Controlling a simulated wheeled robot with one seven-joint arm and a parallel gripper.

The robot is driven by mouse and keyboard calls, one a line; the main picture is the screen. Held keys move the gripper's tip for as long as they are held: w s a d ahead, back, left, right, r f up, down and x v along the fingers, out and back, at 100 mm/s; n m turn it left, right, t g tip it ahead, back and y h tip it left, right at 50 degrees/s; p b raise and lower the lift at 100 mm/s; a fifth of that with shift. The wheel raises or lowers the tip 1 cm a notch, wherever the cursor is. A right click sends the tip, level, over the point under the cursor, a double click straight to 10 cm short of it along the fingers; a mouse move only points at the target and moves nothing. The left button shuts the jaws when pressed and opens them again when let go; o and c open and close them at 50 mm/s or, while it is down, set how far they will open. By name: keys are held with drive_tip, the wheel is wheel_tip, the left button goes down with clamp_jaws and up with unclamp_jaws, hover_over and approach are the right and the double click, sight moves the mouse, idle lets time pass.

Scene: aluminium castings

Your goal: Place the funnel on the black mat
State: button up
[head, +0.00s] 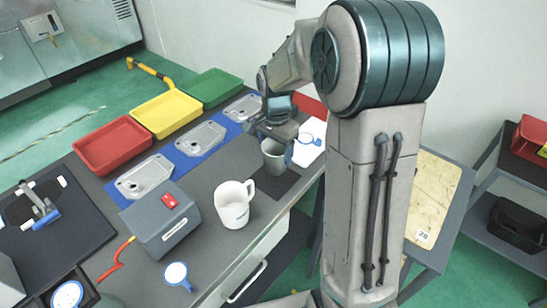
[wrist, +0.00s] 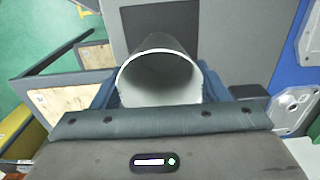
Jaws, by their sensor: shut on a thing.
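The funnel (head: 273,158) appears as a grey, round, cup-like piece with a wide open top. In the wrist view the funnel (wrist: 165,80) shows a pale inside and narrows away from the camera. My gripper (head: 277,133) is shut on it near the rim; the fingertips are partly hidden. The black mat (head: 277,186) is a dark rectangle on the grey table, below and around the funnel's lower end. The mat also shows behind the funnel in the wrist view (wrist: 188,18). I cannot tell whether the funnel's lower end touches it.
A white mug (head: 232,207) stands close by at the front left of the mat. A grey box (head: 160,222) with a red switch is farther left. Metal castings (head: 200,139) lie on blue mats behind. Red (head: 113,146), yellow (head: 166,112) and green (head: 209,87) trays line the far edge.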

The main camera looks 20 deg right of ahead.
drive_tip(key=shift+w+a+f, duration=0.15)
drive_tip(key=shift+f, duration=1.95)
drive_tip(key=shift+f, duration=0.2)
drive_tip(key=o, duration=1)
drive_tip(key=shift+o, duration=0.2)
